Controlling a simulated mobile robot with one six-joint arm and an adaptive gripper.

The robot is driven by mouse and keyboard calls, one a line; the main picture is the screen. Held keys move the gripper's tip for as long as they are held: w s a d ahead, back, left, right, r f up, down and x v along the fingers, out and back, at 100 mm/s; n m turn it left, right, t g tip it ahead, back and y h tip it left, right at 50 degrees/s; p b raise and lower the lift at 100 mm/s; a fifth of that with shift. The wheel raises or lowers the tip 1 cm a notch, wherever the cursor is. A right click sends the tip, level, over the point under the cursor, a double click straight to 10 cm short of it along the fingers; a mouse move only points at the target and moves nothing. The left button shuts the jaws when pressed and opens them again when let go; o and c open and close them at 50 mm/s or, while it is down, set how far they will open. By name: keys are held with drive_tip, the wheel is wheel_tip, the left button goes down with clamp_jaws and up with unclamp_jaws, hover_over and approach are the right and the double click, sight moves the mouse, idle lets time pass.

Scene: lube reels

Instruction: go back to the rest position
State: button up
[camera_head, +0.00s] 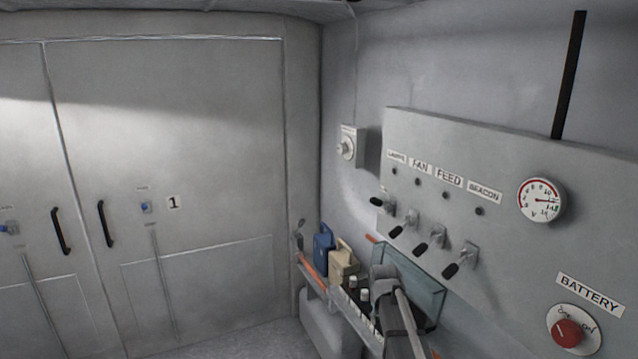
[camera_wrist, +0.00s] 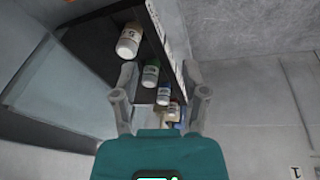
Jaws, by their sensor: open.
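My gripper (camera_wrist: 163,98) shows in the wrist view with its two grey fingers spread apart. Nothing is held between them. Beyond the fingers, a dark shelf holds a row of small white bottles, including a large near one (camera_wrist: 130,40), a green-capped one (camera_wrist: 150,75) and a blue-capped one (camera_wrist: 163,94). The lower end of the row is partly hidden behind my gripper's teal body. In the head view a grey part of my arm stands at the lower centre, in front of the shelf (camera_head: 348,315); the fingers cannot be made out there.
A blue jug (camera_head: 323,243) and a beige jug (camera_head: 342,263) stand on the shelf near the corner. A switch panel (camera_head: 480,140) with levers, a gauge (camera_head: 541,199) and a red battery knob (camera_head: 568,333) covers the right wall. Grey cabinet doors (camera_head: 215,120) fill the left.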

drive_tip(key=s+a+m+g+y, duration=0.1)
drive_tip(key=s+g, duration=0.1)
drive_tip(key=s, duration=2.1)
drive_tip(key=shift+a+f+m+g, duration=0.15)
drive_tip(key=shift+f+m+g, duration=0.25)
drive_tip(key=shift+a, duration=0.15)
